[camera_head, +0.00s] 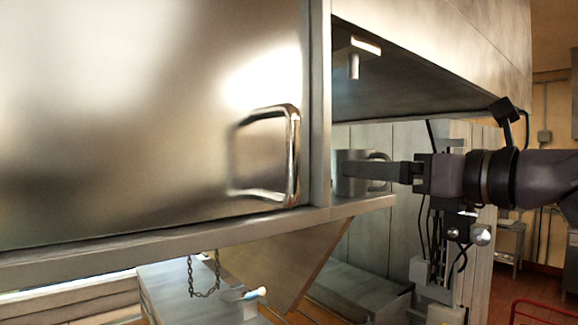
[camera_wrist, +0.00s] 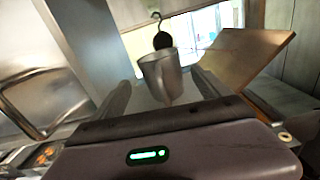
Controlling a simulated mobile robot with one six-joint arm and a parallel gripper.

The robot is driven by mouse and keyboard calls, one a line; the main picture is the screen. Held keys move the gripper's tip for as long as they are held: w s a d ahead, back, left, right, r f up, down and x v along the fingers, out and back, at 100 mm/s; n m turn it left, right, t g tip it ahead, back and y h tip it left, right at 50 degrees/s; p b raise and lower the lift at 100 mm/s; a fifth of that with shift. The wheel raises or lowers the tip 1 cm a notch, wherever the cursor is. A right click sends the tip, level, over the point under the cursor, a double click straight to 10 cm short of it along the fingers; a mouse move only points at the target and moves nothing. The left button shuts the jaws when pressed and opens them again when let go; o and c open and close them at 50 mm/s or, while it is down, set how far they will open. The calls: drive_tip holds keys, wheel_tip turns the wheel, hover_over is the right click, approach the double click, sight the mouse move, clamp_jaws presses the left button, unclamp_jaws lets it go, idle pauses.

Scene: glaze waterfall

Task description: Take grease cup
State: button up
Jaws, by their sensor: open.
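The grease cup is a plain metal cup with a side handle. In the head view the cup (camera_head: 351,187) stands on a narrow metal ledge (camera_head: 362,206), partly hidden behind a finger of my gripper (camera_head: 350,171). In the wrist view the cup (camera_wrist: 160,79) appears between the two open fingers of my gripper (camera_wrist: 161,86), with its handle toward me. The fingers lie to either side of it; I cannot tell whether either one touches it.
A large metal door with a bar handle (camera_head: 292,155) stands left of the ledge. A metal hood (camera_head: 440,45) hangs above the cup with a short spout (camera_head: 353,66) under it. A slanted panel (camera_head: 285,262) and a chain (camera_head: 190,275) hang below.

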drive_tip(key=p+x, duration=0.2)
drive_tip(key=x, duration=0.3)
drive_tip(key=shift+r, duration=0.2)
drive_tip(key=shift+w+f, duration=0.15)
drive_tip(key=shift+w, duration=0.2)
drive_tip(key=shift+s+d, duration=0.1)
drive_tip(key=shift+s, duration=0.2)
drive_tip(key=c, duration=0.5)
drive_tip(key=shift+w, duration=0.1)
drive_tip(key=c, duration=1.2)
